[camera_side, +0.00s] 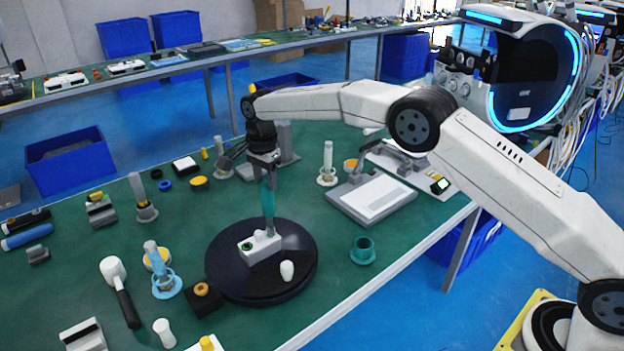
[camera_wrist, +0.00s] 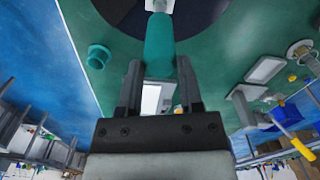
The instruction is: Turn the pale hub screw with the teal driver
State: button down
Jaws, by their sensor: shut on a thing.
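My gripper (camera_side: 265,166) points down over the black round base (camera_side: 225,281) and is shut on the teal driver (camera_side: 267,198). The driver hangs nearly upright, its grey shaft reaching down to the pale hub block (camera_side: 252,251) on the base. In the wrist view the teal handle (camera_wrist: 160,45) extends from between the fingers (camera_wrist: 160,80) toward the pale hub at the top edge. The pale screw is not clearly distinguishable; the driver tip appears at the block's top, but I cannot tell whether it is seated. A small pale peg (camera_side: 287,270) stands on the base beside the block.
A teal cup (camera_side: 362,251) and a flat grey-white device (camera_side: 372,197) are at the right. A black-handled mallet (camera_side: 120,290), a blue stand (camera_side: 160,272) and a dark block with an orange ring (camera_side: 201,294) are at the left. Green table shows between them.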

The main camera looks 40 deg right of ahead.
jog(key=shift+r, duration=2.55)
jog(key=shift+d, duration=0.1)
